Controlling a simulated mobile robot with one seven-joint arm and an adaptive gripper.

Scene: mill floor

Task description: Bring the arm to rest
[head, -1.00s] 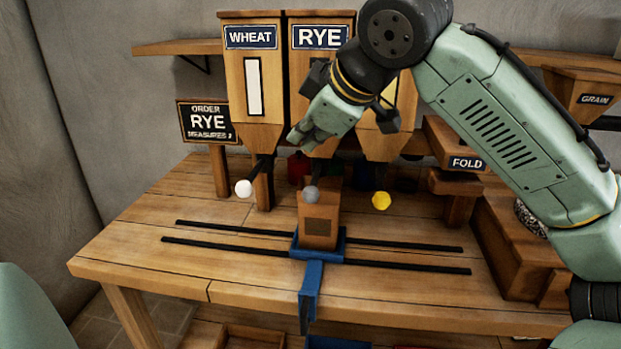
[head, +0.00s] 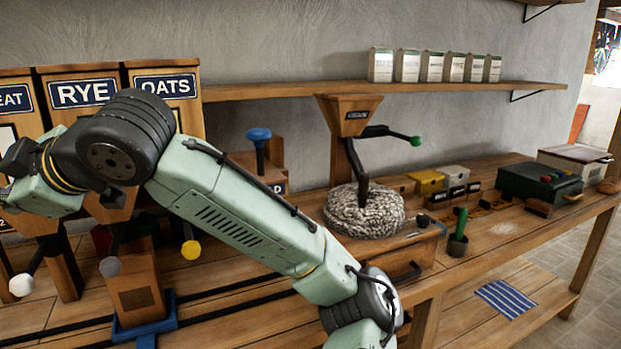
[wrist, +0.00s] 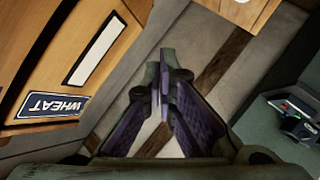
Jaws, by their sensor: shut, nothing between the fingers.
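My gripper shows in the wrist view (wrist: 162,95), its two dark fingers closed together with nothing between them. In the head view my arm reaches across the left half, over the bench and in front of the hoppers; the gripper end runs to the left edge and its fingertips are out of that view. In the wrist view the wheat hopper (wrist: 75,85) stands to the left of the fingers. The gripper touches nothing that I can see.
Rye (head: 88,93) and oats (head: 166,86) hoppers stand behind my arm, with a wooden box (head: 135,290) in a blue carriage (head: 145,330) below. A stone mill (head: 364,212) stands mid-bench. A green box (head: 540,184) sits further right. A shelf (head: 440,90) with several cartons runs above.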

